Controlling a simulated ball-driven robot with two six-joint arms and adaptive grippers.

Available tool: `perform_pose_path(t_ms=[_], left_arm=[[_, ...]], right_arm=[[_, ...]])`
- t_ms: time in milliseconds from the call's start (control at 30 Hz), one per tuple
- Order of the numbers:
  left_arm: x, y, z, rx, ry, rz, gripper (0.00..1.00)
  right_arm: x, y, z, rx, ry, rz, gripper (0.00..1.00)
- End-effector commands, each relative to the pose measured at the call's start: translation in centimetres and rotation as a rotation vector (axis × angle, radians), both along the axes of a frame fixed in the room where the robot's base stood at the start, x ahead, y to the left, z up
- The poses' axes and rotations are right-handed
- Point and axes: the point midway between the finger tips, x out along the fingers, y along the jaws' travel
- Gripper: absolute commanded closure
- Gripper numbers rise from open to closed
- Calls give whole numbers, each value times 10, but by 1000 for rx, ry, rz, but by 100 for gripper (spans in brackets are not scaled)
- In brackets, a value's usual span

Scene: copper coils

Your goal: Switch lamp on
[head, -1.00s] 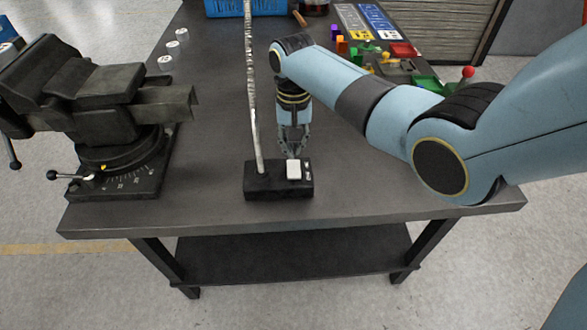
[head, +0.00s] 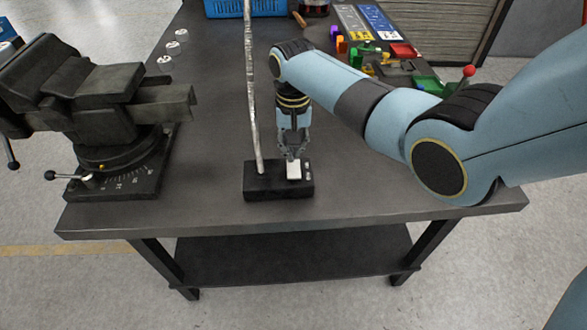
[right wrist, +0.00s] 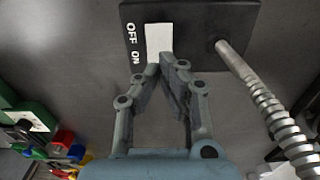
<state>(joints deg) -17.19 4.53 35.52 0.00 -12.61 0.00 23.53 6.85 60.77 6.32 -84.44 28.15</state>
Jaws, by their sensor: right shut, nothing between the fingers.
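The lamp's black base (head: 264,184) stands near the front edge of the table, with its metal gooseneck (head: 252,90) rising out of the top of the head view. A white rocker switch (head: 294,173) is on the base's right part. In the right wrist view the switch (right wrist: 159,38) lies beside the words OFF and ON. My right gripper (head: 291,157) points down at the switch, shut and empty. In the right wrist view its fingertips (right wrist: 166,60) are at the ON end of the switch; I cannot tell if they touch. The lamp head is out of view. My left gripper is not in view.
A large vise (head: 110,110) stands on the table's left. A blue crate (head: 235,8) is at the back, and coloured blocks (head: 400,50) and signs (head: 368,22) lie at the back right. The table top (head: 215,120) between vise and lamp is mostly clear.

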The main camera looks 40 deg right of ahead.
Motion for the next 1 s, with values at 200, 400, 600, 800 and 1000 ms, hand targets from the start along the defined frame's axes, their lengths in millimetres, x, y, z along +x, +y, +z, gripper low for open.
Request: perform_pose_path(t_ms=[200, 400, 600, 800, 1000], left_arm=[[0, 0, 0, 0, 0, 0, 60], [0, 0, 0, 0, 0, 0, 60], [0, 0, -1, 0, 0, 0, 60], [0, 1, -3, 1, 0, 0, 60], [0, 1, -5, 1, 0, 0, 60]], right_arm=[[0, 0, 0, 0, 0, 0, 100], [0, 0, 0, 0, 0, 0, 100], [0, 0, -1, 0, 0, 0, 100], [0, 0, -4, 0, 0, 0, 100], [0, 0, -7, 0, 0, 0, 100]])
